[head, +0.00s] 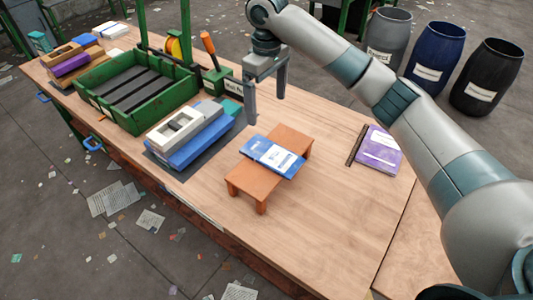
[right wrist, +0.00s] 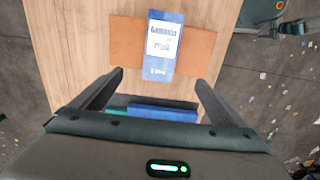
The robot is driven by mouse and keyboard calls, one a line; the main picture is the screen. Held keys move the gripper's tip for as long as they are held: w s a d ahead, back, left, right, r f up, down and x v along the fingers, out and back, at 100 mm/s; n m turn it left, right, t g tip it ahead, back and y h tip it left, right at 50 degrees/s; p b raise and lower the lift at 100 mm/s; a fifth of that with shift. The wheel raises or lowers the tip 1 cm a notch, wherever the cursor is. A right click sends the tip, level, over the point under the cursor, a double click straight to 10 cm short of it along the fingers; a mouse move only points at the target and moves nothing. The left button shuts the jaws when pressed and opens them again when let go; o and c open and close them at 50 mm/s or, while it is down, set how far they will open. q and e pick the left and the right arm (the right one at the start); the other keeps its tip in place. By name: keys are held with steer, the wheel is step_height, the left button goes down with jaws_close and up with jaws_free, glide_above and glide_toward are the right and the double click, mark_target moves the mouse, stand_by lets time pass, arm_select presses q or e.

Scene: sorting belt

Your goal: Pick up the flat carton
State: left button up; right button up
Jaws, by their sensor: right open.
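The flat carton (head: 272,156) is blue with a white label and lies flat on a small orange-brown stand (head: 246,182). It reaches past the stand's edges. In the right wrist view the carton (right wrist: 165,43) lies across the stand (right wrist: 126,40), ahead of the fingertips. My right gripper (head: 266,108) is open and empty, above the table and behind the stand in the head view. In the right wrist view its two fingers (right wrist: 160,78) are spread wide, apart from the carton. My left gripper is not in view.
A purple book-like box (head: 379,151) lies right of the stand. Blue and white boxes (head: 196,146) lie stacked left of it. A green crate (head: 137,92) stands farther left, near a green holder with an orange-handled tool (head: 209,46). The table's front right is clear. Barrels (head: 434,55) stand beyond.

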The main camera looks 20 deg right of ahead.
steer(key=p, duration=0.2)
glide_above(267, 152)
step_height(267, 152, down, 8)
step_height(267, 152, down, 3)
steer(key=shift+w+r+p, duration=0.1)
steer(key=shift+p, duration=0.25)
steer(key=shift+f, duration=0.7)
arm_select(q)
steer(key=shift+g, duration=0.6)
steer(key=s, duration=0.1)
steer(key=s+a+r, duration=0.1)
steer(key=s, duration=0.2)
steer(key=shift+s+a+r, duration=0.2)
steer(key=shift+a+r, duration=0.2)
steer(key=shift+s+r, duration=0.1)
